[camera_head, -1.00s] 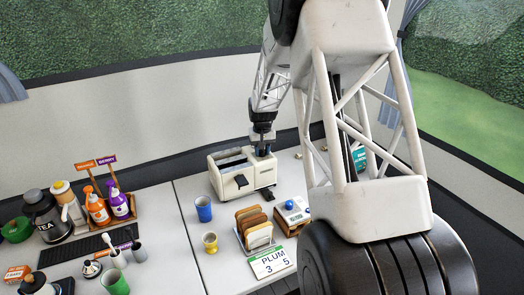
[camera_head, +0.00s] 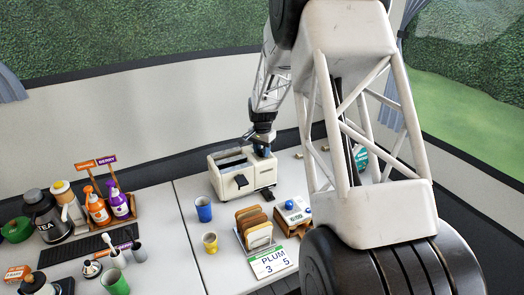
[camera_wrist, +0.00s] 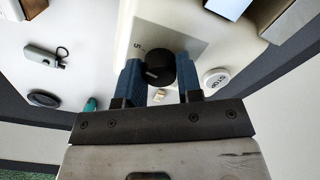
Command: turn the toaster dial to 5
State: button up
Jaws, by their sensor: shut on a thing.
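The cream toaster (camera_head: 228,187) stands on the white table, with dark slots in its top. My gripper (camera_head: 262,152) is at the toaster's far right end in the head view, where its fingertips are partly hidden. In the wrist view, the black round toaster dial (camera_wrist: 158,66) sits between the two blue fingers of my gripper (camera_wrist: 160,88), which are shut on it. A printed 5 (camera_wrist: 138,47) shows beside the dial. A small pale mark shows on the dial; its exact pointing is hard to read. A white STOP button (camera_wrist: 216,78) lies right of the fingers.
A toast rack (camera_head: 257,240), a blue cup (camera_head: 203,209), a yellow cup (camera_head: 209,242) and a wooden box with a blue knob (camera_head: 292,210) stand near the toaster. A PLUM 3 5 card (camera_head: 272,264) lies in front. Bottles and a kettle crowd the left.

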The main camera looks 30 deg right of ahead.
dwell(0.4)
jog(key=o, duration=0.9)
jog(key=shift+o, duration=0.2)
jog(key=shift+r, duration=0.1)
jog(key=shift+r, duration=3.8)
